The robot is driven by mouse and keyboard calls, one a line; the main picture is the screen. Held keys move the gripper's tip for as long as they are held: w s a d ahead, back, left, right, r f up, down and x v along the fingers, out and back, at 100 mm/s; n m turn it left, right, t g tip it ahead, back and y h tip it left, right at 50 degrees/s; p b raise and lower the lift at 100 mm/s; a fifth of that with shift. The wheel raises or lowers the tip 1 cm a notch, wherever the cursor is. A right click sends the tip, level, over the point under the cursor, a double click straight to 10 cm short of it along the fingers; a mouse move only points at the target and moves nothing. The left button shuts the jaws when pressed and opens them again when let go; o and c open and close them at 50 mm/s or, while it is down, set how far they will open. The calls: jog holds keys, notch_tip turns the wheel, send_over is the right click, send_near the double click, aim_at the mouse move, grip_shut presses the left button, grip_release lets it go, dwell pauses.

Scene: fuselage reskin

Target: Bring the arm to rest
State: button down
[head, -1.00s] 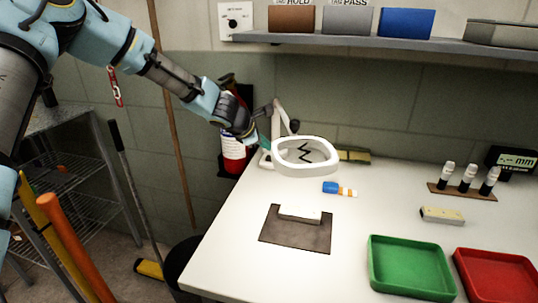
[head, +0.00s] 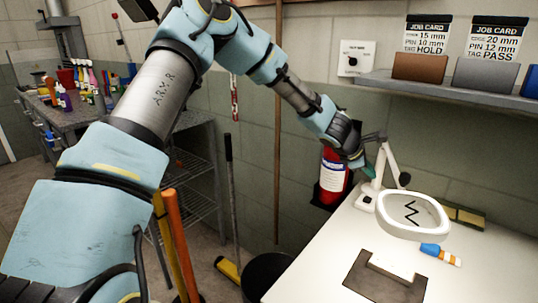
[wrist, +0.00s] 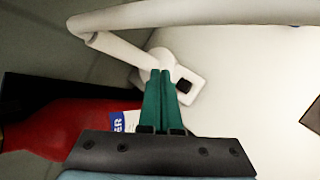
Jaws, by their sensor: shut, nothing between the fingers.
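My arm (head: 275,75) is light blue and grey and reaches from the left across the head view toward the wall side of the white table. My gripper (head: 368,171) is at its end, close to the magnifier lamp's stand. In the wrist view my gripper (wrist: 160,75) shows two green fingers pressed together with nothing between them. The fingertips overlap the lamp's white base (wrist: 185,85) in that view; I cannot tell whether they touch it.
A red fire extinguisher (head: 332,180) hangs on the wall just left of my gripper. The magnifier lamp (head: 413,214) stands over the white table (head: 320,260). A wall shelf (head: 450,95) is at upper right. A broom (head: 230,200) and a wire rack (head: 195,160) are at left.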

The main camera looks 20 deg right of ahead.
jog(key=w+a+r+m+t+y, duration=0.15)
jog(key=w+a+m, duration=0.25)
jog(key=a, duration=1)
jog(key=w+a+m+y, duration=0.3)
jog(key=a+m, duration=0.1)
jog(key=a, duration=1)
jog(key=s+a+m+y, duration=0.1)
jog(key=s+a, duration=0.2)
jog(key=a, duration=0.7)
jog(key=s+a+r+m+y, duration=0.1)
jog(key=s+a+y, duration=0.1)
jog(key=a, duration=0.8)
jog(key=s+a+r+m+g+y, duration=0.1)
jog(key=s+a, duration=0.3)
jog(key=a, duration=0.6)
jog(key=shift+s+r+m, duration=0.25)
jog(key=shift+s+m, duration=0.05)
jog(key=shift+m, duration=0.1)
